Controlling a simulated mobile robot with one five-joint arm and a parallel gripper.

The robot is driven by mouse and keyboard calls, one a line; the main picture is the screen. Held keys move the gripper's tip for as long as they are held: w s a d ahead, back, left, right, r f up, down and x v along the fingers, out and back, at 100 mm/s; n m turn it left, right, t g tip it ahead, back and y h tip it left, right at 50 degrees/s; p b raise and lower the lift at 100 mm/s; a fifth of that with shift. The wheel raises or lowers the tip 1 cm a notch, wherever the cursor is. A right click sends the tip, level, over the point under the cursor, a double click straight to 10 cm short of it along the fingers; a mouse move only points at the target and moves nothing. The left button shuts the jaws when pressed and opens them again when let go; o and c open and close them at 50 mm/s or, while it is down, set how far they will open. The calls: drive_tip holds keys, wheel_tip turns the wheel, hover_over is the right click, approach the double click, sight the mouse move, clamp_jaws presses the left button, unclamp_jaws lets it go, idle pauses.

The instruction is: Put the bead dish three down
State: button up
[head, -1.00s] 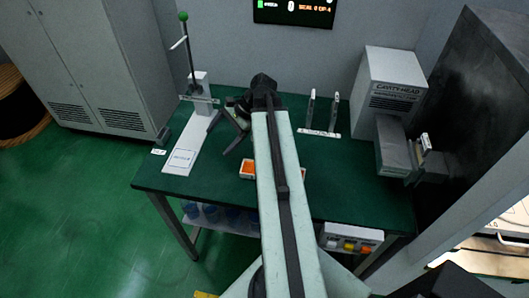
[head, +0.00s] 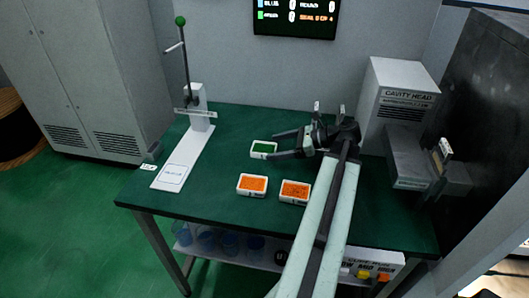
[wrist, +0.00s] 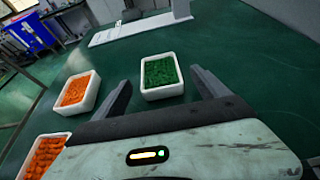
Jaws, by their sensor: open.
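A small white dish of green beads (head: 263,149) sits flat on the green table. It shows clearly in the wrist view (wrist: 162,76). My gripper (head: 273,146) is open, with its fingers pointing left at this dish. In the wrist view the dish lies just beyond and between the fingertips (wrist: 160,84), apart from both. Two white dishes of orange beads stand nearer the front edge: a left one (head: 252,185) and a right one (head: 295,191). I see no number on any dish.
A press stand with a green knob (head: 180,21) and a long white base (head: 183,160) stands left. The cavity head box (head: 404,98) stands at the back right. A button panel (head: 370,270) is at the front right. Open table lies between the dishes and the stand.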

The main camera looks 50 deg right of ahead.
sight(264, 147)
drive_tip(key=b+x, duration=0.1)
drive_tip(key=x, duration=0.4)
drive_tip(key=shift+w+a+r, duration=0.1)
drive_tip(key=shift+w+r, duration=0.05)
drive_tip(key=shift+r, duration=0.05)
drive_tip(key=c, duration=1.7)
drive_tip(key=shift+o, duration=0.2)
drive_tip(key=shift+r, duration=0.15)
